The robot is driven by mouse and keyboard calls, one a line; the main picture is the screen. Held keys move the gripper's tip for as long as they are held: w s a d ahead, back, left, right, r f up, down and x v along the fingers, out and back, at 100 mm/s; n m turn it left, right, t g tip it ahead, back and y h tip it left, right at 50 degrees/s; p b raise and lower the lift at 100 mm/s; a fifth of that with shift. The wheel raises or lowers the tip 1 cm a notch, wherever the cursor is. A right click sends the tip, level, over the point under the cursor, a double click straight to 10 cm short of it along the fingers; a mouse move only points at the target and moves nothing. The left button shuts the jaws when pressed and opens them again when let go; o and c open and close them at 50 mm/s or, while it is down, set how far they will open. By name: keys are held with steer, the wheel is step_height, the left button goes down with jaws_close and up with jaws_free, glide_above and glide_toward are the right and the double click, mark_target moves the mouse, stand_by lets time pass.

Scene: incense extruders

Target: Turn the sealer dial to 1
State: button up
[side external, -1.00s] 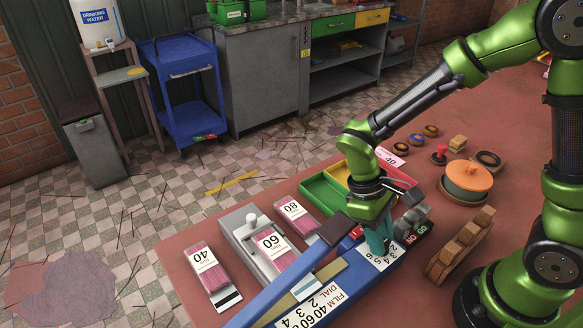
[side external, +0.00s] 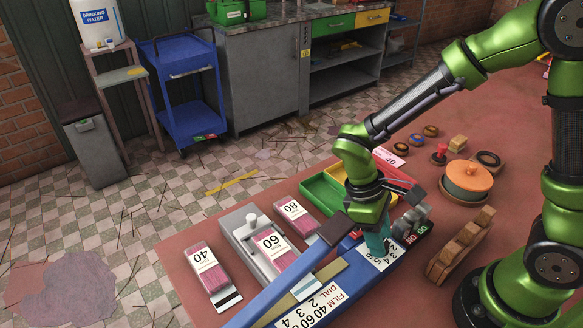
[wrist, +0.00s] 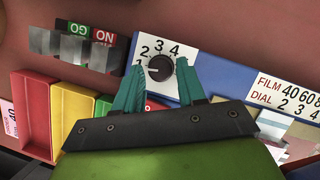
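The sealer dial (wrist: 159,68) is a dark round knob with a white pointer line, on a white number label in the wrist view. The line points toward the left side of the dial, near the 1; its exact setting is hard to read. My gripper (wrist: 160,74) is open, with one teal finger on either side of the dial and visible gaps to it. In the side view, my gripper (side external: 376,245) is low over the blue sealer (side external: 338,268). It hides the dial there, while part of the number label (side external: 382,259) shows.
The blue sealer arm (side external: 285,285) and a film/dial chart (side external: 312,305) lie to the left. Green and yellow bins (side external: 322,188) stand behind. A wooden rack (side external: 458,247) and an orange-lidded pot (side external: 466,178) are right.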

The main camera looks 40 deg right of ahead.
steer(key=shift+o, duration=1.1)
steer(key=shift+s, duration=0.1)
steer(key=shift+r, duration=0.1)
steer(key=v, duration=1.6)
steer(key=shift+r, duration=0.3)
steer(key=shift+w, duration=0.25)
steer(key=s+d+r+m+t+y, duration=0.3)
steer(key=s+d+m+t, duration=0.3)
steer(key=d+m+t, duration=0.3)
steer(key=shift+t+y, duration=0.5)
steer(key=shift+t, duration=0.6)
